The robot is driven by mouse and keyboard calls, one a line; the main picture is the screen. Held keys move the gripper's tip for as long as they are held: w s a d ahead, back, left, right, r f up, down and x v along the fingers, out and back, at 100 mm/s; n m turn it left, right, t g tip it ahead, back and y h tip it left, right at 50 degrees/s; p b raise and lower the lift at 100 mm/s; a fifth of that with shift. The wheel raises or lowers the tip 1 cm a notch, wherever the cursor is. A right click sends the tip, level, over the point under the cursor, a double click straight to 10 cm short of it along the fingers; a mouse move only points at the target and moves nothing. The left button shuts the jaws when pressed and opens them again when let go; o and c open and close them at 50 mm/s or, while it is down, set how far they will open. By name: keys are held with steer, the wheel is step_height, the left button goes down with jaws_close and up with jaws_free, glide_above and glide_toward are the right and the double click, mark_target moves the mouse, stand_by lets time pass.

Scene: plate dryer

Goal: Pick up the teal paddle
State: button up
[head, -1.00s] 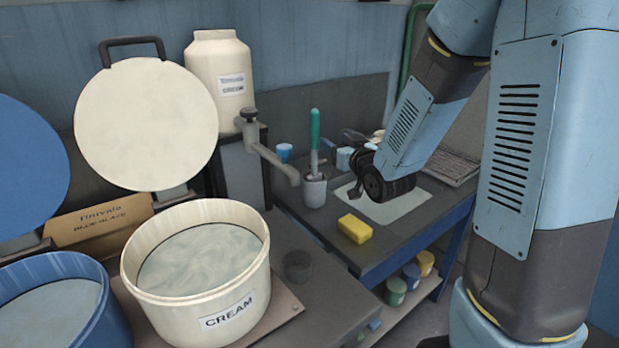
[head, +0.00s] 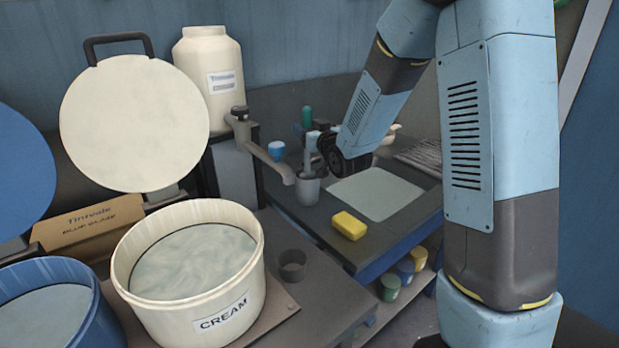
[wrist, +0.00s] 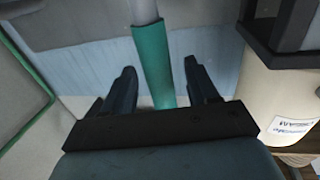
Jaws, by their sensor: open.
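The teal paddle (head: 307,117) has a teal handle on a grey shaft and stands upright in a grey cup (head: 308,188) on the bench. My gripper (head: 316,143) is at the paddle, at about the height where the handle meets the shaft. In the wrist view the open fingers of my gripper (wrist: 161,74) lie on either side of the teal handle of the paddle (wrist: 152,62), with gaps showing on both sides. The paddle's lower end is hidden in the cup.
The yellow sponge (head: 349,225) and a pale mat (head: 376,193) lie on the bench. A grey tap (head: 268,160) reaches towards the cup from the left. The cream tub (head: 187,258) and cream jar (head: 210,75) stand left. A small blue cup (head: 276,150) stands behind.

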steer(key=shift+x, duration=1.5)
steer(key=c, duration=1)
